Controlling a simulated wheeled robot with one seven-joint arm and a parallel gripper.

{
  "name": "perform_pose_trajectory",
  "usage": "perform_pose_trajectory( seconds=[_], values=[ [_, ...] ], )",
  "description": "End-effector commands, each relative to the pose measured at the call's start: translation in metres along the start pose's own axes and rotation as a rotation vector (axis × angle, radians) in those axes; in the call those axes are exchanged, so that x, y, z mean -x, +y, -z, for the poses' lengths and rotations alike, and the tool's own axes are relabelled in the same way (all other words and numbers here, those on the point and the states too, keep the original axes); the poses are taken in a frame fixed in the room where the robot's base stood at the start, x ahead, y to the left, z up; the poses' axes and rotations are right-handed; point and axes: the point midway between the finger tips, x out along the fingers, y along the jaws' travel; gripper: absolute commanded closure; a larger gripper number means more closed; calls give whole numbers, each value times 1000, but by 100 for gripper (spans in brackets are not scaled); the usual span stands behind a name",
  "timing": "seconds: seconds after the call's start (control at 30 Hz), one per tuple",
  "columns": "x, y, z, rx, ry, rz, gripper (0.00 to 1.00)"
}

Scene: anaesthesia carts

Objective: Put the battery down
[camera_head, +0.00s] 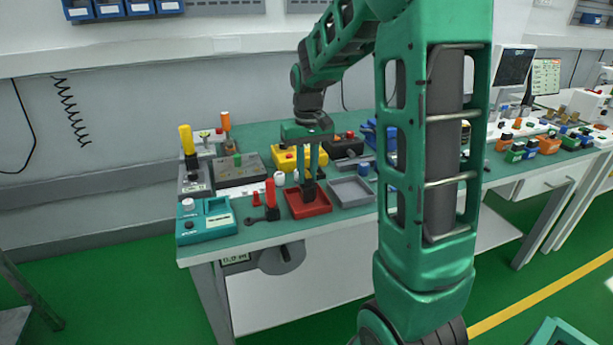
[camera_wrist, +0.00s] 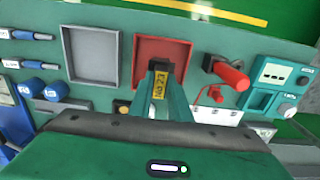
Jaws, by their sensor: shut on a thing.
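My gripper (camera_head: 309,178) points down over the red tray (camera_head: 312,212) on the green bench. Its green fingers are shut on a dark block with a yellow label, the battery (camera_head: 308,192). In the wrist view the battery (camera_wrist: 158,98) shows between the fingers, with its far end over the red tray (camera_wrist: 140,45). The fingers hide part of it. I cannot tell whether the battery touches the tray floor. The rest of the tray looks empty.
An empty grey tray (camera_head: 352,191) stands just right of the red one. A red-handled tool (camera_head: 271,196) and a teal device (camera_head: 206,220) are to the left. A yellow box (camera_head: 287,160) stands behind. The bench's front edge is close to the trays.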

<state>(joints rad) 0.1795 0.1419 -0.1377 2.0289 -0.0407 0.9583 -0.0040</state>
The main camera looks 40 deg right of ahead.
Motion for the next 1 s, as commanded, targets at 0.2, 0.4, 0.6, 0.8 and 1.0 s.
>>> perform_pose_trajectory(
  seconds=[0.2,0.4,0.6,0.8,1.0],
  values=[
    [-12,0,0,0,1,0,100],
    [-13,0,0,0,0,0,100],
    [-13,0,0,0,0,0,64],
    [-13,0,0,-1,0,0,64],
    [3,0,0,-1,3,0,64]
  ],
)
